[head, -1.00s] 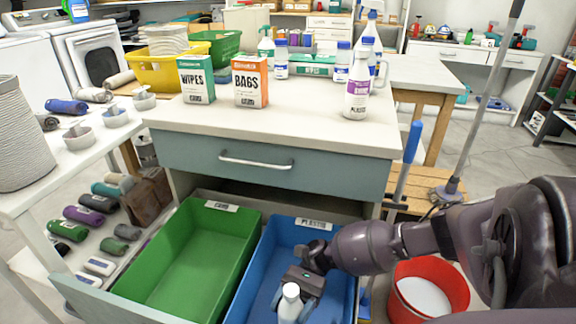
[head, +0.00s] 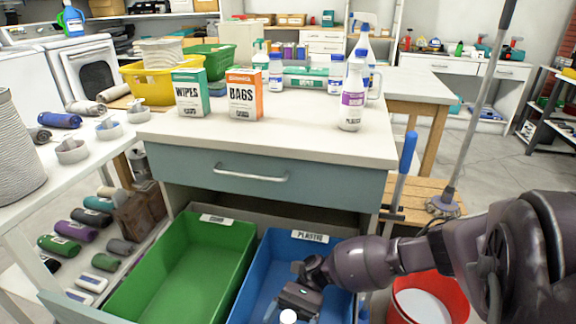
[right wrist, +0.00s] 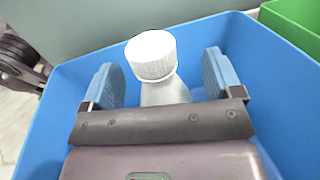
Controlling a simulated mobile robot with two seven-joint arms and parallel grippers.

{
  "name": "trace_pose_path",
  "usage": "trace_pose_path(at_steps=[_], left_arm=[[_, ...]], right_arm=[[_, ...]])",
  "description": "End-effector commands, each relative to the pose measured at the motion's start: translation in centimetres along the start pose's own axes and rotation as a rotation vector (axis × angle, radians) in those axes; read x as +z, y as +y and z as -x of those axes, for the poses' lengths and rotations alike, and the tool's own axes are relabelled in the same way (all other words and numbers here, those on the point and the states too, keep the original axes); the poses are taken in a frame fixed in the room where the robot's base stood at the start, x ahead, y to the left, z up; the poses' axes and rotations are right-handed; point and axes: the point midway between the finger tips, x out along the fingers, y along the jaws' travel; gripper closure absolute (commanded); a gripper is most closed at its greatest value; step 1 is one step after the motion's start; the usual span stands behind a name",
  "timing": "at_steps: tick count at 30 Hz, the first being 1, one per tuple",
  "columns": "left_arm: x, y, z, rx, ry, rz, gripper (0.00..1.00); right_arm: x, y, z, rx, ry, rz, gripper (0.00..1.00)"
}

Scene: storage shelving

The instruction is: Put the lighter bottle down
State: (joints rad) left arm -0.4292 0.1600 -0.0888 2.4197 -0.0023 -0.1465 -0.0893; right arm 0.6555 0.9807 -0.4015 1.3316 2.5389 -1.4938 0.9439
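A white bottle with a white ribbed cap (right wrist: 152,56) is in the blue bin (right wrist: 75,75), between the fingers of my right gripper (right wrist: 160,80). A gap shows on each side of the bottle, so the gripper looks open around it. In the head view only the bottle's cap (head: 288,316) shows at the bottom edge, beside my right gripper (head: 298,302), inside the blue bin (head: 270,262) labelled plastic. The bottle's base is hidden, so I cannot tell if it touches the bin floor. My left gripper is not in view.
A green bin (head: 185,265) stands left of the blue one in the open lower drawer. Above is a closed drawer (head: 270,178) and a counter with a wipes box (head: 190,95), a bags box (head: 244,95) and a purple-labelled bottle (head: 353,98). A red bucket (head: 455,300) stands right.

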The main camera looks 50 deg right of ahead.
Motion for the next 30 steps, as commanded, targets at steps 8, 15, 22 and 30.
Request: trace_pose_path(at_steps=[8, 15, 22, 30], left_arm=[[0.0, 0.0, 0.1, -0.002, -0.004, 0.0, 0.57], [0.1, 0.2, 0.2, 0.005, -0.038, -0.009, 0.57], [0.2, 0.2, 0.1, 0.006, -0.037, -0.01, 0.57], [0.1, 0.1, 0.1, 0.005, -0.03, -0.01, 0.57]], right_arm=[[0.2, 0.0, 0.0, 0.001, 0.0, 0.001, 0.15], [1.3, -0.1, 1.5, -0.003, 0.002, 0.001, 0.15], [1.1, 0.0, 5.2, -0.002, 0.001, -0.001, 0.15], [1.1, 0.0, 7.4, 0.0, 0.0, -0.001, 0.15]])
